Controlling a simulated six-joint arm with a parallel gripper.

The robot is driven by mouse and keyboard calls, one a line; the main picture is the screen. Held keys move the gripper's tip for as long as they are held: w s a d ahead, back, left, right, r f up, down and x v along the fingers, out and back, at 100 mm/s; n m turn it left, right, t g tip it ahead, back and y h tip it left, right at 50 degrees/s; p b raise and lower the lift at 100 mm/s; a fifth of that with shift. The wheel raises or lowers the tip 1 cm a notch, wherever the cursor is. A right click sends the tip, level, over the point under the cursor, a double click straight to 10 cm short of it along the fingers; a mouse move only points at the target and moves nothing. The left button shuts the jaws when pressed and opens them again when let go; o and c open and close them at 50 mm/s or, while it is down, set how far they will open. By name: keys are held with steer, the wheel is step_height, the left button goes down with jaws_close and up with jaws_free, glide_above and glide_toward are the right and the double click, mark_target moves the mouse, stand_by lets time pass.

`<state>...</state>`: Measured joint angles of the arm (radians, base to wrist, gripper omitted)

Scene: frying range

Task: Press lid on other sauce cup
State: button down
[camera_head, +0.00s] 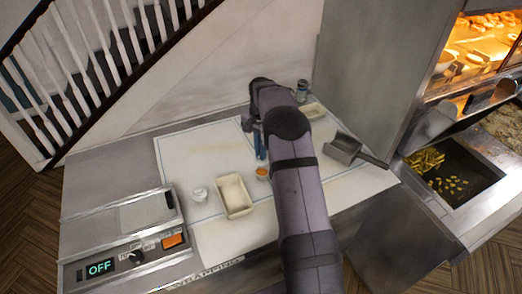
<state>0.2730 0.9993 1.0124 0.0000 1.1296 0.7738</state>
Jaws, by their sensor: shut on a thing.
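A small sauce cup with orange sauce (262,173) stands on the white work mat, just right of the tray and close to my arm. Another small cup, pale and white-topped (199,194), stands left of the tray; it looks lidded, but it is too small to be sure. My gripper (260,155) points down over the mat, just behind the orange sauce cup in the picture, with its blue fingers close together. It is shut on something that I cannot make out. No separate lid can be picked out; my arm covers part of the mat.
An empty cream tray (234,196) lies between the cups. A metal scoop (348,149), a pale container (313,111) and a dark jar (302,90) stand right of my arm. The wrapping machine (130,257), reading OFF, is front left. The mat's back left is clear.

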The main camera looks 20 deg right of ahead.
mark_target(261, 162)
steer(key=shift+f+b, duration=1.6)
steer(key=shift+f, duration=1.1)
steer(key=shift+f, duration=0.2)
stand_by(0.6)
steer(key=c, duration=1.8)
jaws_free()
steer(key=shift+o, duration=0.6)
steer(key=o, duration=0.3)
steer(key=shift+o, duration=0.2)
steer(key=shift+r, duration=0.2)
steer(key=shift+r+p, duration=2.45)
steer(key=shift+r, duration=0.9)
